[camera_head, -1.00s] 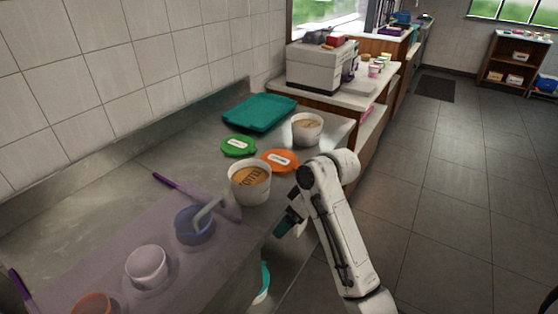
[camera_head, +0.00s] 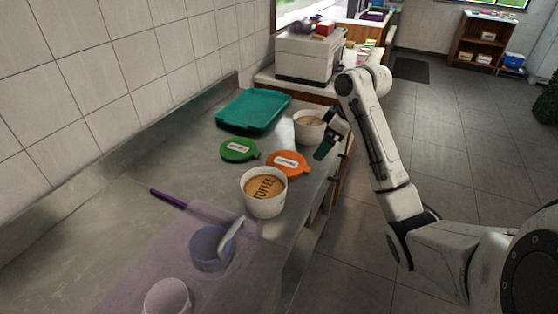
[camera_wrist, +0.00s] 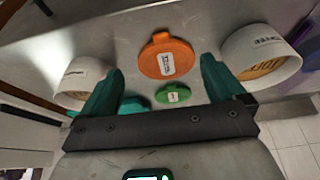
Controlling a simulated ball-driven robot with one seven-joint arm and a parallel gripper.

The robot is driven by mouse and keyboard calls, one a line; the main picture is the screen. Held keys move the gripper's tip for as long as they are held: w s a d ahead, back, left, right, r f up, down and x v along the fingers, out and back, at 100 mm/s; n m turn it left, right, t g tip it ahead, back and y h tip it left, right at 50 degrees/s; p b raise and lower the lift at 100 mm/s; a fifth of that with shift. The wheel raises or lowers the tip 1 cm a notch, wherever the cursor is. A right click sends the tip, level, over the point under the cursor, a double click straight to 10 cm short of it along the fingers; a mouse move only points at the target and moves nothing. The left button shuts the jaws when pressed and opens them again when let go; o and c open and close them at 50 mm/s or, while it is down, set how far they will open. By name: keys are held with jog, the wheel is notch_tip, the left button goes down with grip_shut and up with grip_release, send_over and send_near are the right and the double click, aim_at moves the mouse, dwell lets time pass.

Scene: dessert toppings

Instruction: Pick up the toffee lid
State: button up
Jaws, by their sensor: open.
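An orange lid (camera_head: 287,164) with a white label lies on the steel counter; it also shows between my fingers in the wrist view (camera_wrist: 167,58). A green lid (camera_head: 239,151) with a white label lies to its left and shows in the wrist view (camera_wrist: 173,94). The label words are too small to read surely, so I cannot tell which is the toffee lid. An open white tub (camera_head: 263,205) with tan filling, marked with what looks like "TOFFEE", stands nearer. My gripper (camera_head: 324,150) is open and empty, above and right of the orange lid, with teal fingers.
A second open white tub (camera_head: 309,139) stands behind, close to my gripper. A teal tray (camera_head: 253,99) lies at the back of the counter. A purple-handled tool (camera_head: 168,198) and a blue cup (camera_head: 210,262) are nearer. Bare counter lies left of the lids.

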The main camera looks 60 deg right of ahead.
send_near(307, 169)
jog(key=shift+x, duration=3.85)
jog(key=shift+c, duration=0.3)
jog(key=c, duration=1.7)
jog(key=shift+r, duration=0.1)
